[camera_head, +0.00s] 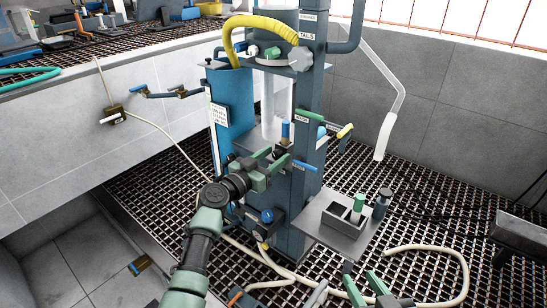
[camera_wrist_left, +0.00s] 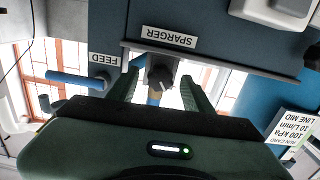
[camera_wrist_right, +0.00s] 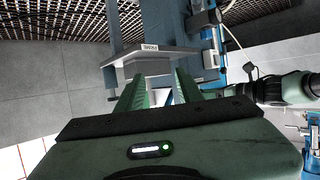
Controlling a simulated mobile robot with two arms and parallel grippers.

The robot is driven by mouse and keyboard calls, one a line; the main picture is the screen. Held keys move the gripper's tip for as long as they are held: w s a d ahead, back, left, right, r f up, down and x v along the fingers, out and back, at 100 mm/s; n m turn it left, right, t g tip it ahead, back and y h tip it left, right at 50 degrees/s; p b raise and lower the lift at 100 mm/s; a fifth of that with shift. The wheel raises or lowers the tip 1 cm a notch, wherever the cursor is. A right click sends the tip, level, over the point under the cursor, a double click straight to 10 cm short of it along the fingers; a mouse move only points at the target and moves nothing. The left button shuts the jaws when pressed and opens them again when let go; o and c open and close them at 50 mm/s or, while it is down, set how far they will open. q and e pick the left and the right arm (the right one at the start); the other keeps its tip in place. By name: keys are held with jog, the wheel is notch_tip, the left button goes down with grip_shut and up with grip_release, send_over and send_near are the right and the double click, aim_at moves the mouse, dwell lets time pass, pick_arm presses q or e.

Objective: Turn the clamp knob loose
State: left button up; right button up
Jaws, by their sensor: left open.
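A small dark knob (camera_wrist_left: 160,77) shows in the left wrist view, on a fitting by the SPARGER label (camera_wrist_left: 169,37). I cannot tell for sure that it is the clamp knob. My left gripper (camera_head: 277,160) is open in front of the blue machine (camera_head: 230,92). In the left wrist view its fingers (camera_wrist_left: 158,92) stand apart on either side of the knob, and contact cannot be told. My right gripper (camera_head: 362,287) is open and empty, low at the bottom, below the grey tray.
A grey tray (camera_head: 318,228) with a green-capped bottle (camera_head: 358,204) and a dark bottle (camera_head: 382,203) sticks out right of the machine. A blue FEED handle (camera_wrist_left: 82,80) is beside the knob. A cream hose (camera_head: 466,275) lies on the grating. A clear tube (camera_head: 395,105) hangs at right.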

pick_arm(q)
grip_shut()
jog(key=shift+f+n+b, duration=0.1)
jog(key=shift+n+b, duration=0.2)
jog(key=shift+n, duration=3.1)
pick_arm(e)
jog(key=shift+w+a+r+t+y, duration=0.2)
jog(key=shift+w+r+t, duration=0.15)
jog(key=shift+r, duration=0.4)
jog(key=shift+w+a+r+t+y, duration=0.2)
jog(key=shift+r+t, duration=0.25)
jog(key=shift+r, duration=0.3)
jog(key=shift+w+a+r+t, duration=0.15)
jog(key=shift+w+r+t, duration=0.25)
jog(key=shift+r, duration=0.35)
